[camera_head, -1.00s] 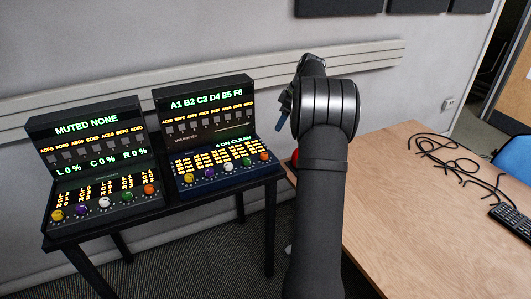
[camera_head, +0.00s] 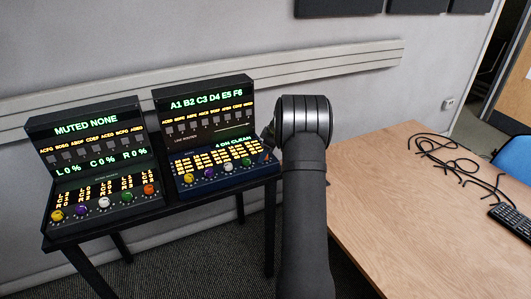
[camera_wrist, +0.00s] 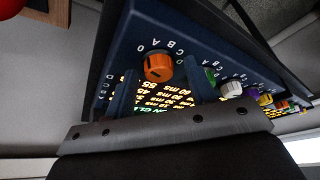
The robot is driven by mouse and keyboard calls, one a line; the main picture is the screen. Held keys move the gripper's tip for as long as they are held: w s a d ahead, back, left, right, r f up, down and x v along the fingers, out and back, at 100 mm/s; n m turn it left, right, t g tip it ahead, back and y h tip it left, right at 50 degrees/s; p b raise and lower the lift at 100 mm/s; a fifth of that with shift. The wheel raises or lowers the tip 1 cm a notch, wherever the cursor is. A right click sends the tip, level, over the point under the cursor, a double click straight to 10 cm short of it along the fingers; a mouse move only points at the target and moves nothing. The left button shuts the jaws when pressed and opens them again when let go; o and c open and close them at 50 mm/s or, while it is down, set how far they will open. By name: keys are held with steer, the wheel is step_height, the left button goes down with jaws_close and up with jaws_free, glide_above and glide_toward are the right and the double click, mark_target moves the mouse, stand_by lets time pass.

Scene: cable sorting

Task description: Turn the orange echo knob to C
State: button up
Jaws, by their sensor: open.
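The orange knob (camera_wrist: 158,68) sits at the end of the knob row on the right console (camera_head: 205,108). In the wrist view it shows large, with a dark mark on its face and white letters around it; which letter it points to I cannot tell. My gripper (camera_wrist: 162,88) is open, its two dark blue fingers spread on either side of the knob's near edge. Whether they touch it I cannot tell. In the head view my arm largely hides the gripper and the orange knob.
A green knob (camera_wrist: 210,76) and a white knob (camera_wrist: 232,89) are beside the right finger, with more knobs beyond. A left console (camera_head: 90,150) stands alongside on the black stand. The wooden table (camera_head: 385,200) at right holds black cables (camera_head: 450,160) and a keyboard (camera_head: 508,217).

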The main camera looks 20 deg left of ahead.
steer(key=c, duration=1)
steer(key=shift+o, duration=0.2)
steer(key=shift+m, duration=0.3)
steer(key=m+t, duration=0.2)
steer(key=m, duration=0.2)
steer(key=shift+s+m, duration=0.15)
steer(key=shift+m, duration=0.15)
steer(key=m+h, duration=0.1)
steer(key=m, duration=0.1)
steer(key=m+t, duration=0.1)
steer(key=m, duration=0.2)
steer(key=shift+s+a+t+h, duration=0.1)
steer(key=shift+a+t+h, duration=0.05)
steer(key=shift+t+h, duration=0.2)
steer(key=m+h, duration=0.1)
steer(key=m, duration=0.2)
steer(key=m+h, duration=0.1)
steer(key=m, duration=0.1)
steer(key=shift+a+m+t, duration=0.15)
steer(key=shift+m+t, duration=0.2)
steer(key=shift+m, duration=0.05)
steer(key=m+h, duration=0.1)
steer(key=m, duration=0.1)
steer(key=m+h, duration=0.1)
steer(key=m, duration=0.2)
steer(key=shift+a, duration=0.1)
steer(key=shift+m, duration=0.3)
